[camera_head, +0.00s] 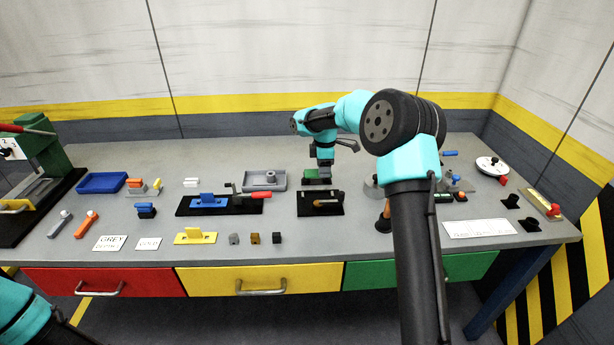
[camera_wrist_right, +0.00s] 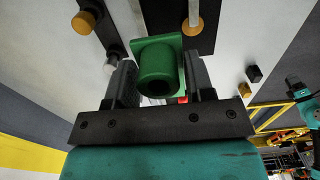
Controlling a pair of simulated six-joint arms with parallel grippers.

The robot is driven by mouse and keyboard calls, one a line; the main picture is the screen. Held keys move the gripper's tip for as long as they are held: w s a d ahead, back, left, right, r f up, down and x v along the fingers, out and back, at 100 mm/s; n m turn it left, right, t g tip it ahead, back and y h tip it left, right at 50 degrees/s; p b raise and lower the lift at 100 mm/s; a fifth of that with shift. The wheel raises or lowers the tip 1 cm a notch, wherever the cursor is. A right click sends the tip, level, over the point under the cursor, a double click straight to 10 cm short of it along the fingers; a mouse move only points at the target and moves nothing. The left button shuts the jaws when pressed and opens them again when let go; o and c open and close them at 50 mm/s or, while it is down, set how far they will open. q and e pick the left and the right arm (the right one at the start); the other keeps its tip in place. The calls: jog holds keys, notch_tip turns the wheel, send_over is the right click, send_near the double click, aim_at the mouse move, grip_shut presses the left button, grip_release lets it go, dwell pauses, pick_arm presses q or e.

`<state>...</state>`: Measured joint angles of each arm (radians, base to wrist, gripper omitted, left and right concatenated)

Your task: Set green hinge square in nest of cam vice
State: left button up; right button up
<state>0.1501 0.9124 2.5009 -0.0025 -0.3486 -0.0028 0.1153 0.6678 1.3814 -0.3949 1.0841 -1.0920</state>
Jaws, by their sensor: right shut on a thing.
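The green hinge (camera_wrist_right: 158,68) is a green plate with a round hollow barrel. My right gripper (camera_wrist_right: 153,85) is shut on it, with a dark finger on each side. In the head view the hinge (camera_head: 313,174) shows below my right gripper (camera_head: 323,163), behind a black-based fixture (camera_head: 320,207) with a wooden-coloured lever, which looks like the cam vice. In the right wrist view this black fixture (camera_wrist_right: 207,35) lies beyond the hinge. Its nest is not clearly visible.
Left of the fixture is another black base (camera_head: 238,211) with a blue part and red handle. A grey tray (camera_head: 279,183) stands behind it. Several small blocks (camera_head: 255,239) and a yellow bracket (camera_head: 196,236) lie in front. My right arm hides part of the right side.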

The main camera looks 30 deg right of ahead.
aim_at(323, 197)
jog(key=shift+f, duration=0.1)
dwell(0.3)
jog(key=shift+f, duration=4.5)
jog(key=shift+f, duration=0.1)
jog(key=o, duration=1.2)
jog(key=shift+f, duration=0.1)
jog(key=shift+s, duration=0.1)
